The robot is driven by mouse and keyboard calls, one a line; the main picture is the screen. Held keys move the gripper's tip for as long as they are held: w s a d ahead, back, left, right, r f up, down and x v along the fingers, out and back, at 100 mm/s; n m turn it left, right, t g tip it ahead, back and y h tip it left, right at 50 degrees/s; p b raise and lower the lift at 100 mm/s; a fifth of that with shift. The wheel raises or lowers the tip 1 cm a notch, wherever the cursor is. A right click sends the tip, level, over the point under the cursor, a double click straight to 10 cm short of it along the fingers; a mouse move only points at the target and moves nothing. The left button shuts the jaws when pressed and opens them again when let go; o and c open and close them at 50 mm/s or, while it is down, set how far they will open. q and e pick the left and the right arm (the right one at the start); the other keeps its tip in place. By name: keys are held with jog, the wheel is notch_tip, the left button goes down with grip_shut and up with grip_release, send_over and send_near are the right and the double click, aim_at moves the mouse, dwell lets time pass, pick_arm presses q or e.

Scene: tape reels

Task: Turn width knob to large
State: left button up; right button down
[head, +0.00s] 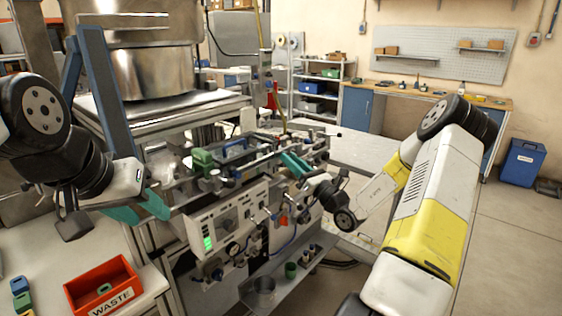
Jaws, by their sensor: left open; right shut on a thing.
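The tape machine (228,222) stands in the middle of the head view, with a light front panel of small knobs and a green lit display. My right gripper (288,160) has teal fingers at the machine's upper right edge. It is shut on a small part there, most likely the width knob, but the fingers hide it. The knob's setting cannot be read. My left gripper (150,206) is open and empty, left of the front panel and apart from it.
A red waste bin (103,287) sits on the light table at the lower left, near small coloured blocks (20,290). A large metal vessel (150,65) stands behind my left arm. A tray (290,268) with a metal cup juts out below the panel. Open floor lies at the right.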

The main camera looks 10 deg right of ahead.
jog(key=c, duration=1.2)
grip_release()
jog(key=shift+f, duration=0.1)
jog(key=shift+o, duration=0.2)
jog(key=v, duration=0.7)
jog(key=shift+s+d, duration=0.25)
jog(key=shift+s, duration=0.1)
jog(key=shift+f, duration=0.15)
